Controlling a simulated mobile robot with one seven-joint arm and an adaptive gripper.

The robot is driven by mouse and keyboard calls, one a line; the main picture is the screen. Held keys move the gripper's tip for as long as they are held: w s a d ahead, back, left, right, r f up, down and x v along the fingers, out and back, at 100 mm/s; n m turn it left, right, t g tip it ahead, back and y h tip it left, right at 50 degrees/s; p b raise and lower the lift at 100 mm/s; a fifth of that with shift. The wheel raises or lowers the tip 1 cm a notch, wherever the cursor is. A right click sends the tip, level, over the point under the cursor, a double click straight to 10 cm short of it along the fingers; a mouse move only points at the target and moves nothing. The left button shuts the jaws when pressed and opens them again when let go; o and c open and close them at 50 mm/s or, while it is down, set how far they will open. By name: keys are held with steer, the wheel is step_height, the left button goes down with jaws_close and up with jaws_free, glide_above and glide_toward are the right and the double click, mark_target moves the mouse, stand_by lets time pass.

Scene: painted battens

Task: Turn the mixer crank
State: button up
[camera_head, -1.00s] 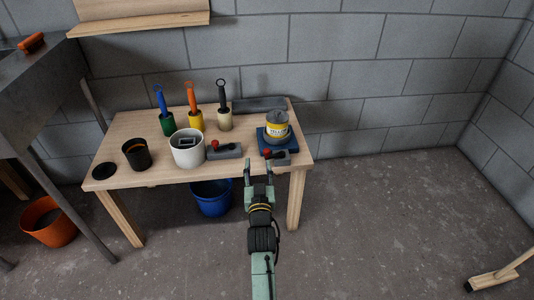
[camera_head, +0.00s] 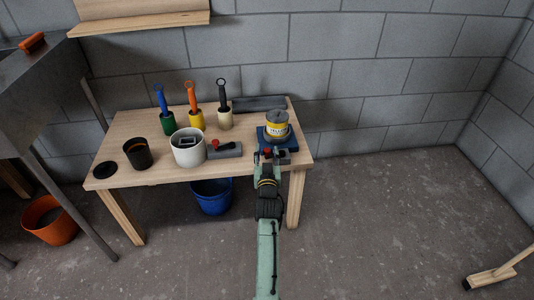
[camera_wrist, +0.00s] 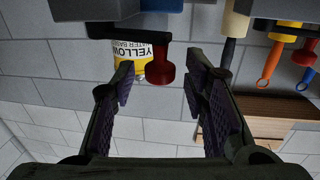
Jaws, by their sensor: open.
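The mixer (camera_head: 263,133) is a blue base at the right of the table, with a yellow paint can (camera_head: 278,128) on it. Its crank has a red knob (camera_head: 267,151) at the front. In the wrist view, which is upside down, the red knob (camera_wrist: 161,68) hangs from a dark crank arm (camera_wrist: 128,32), with the can (camera_wrist: 142,68) behind it. My gripper (camera_head: 267,158) is open at the mixer's front. In the wrist view its fingertips (camera_wrist: 159,82) lie on either side of the knob, with gaps; the knob is not gripped.
A grey block with another red-knobbed lever (camera_head: 226,150) lies left of the mixer. A white pot (camera_head: 188,153), a black cup (camera_head: 137,157) and several coloured brushes (camera_head: 194,105) stand on the table (camera_head: 150,178). A blue bucket (camera_head: 211,197) is underneath.

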steer(key=shift+c, duration=0.3)
jaws_close()
stand_by(0.3)
stand_by(0.3)
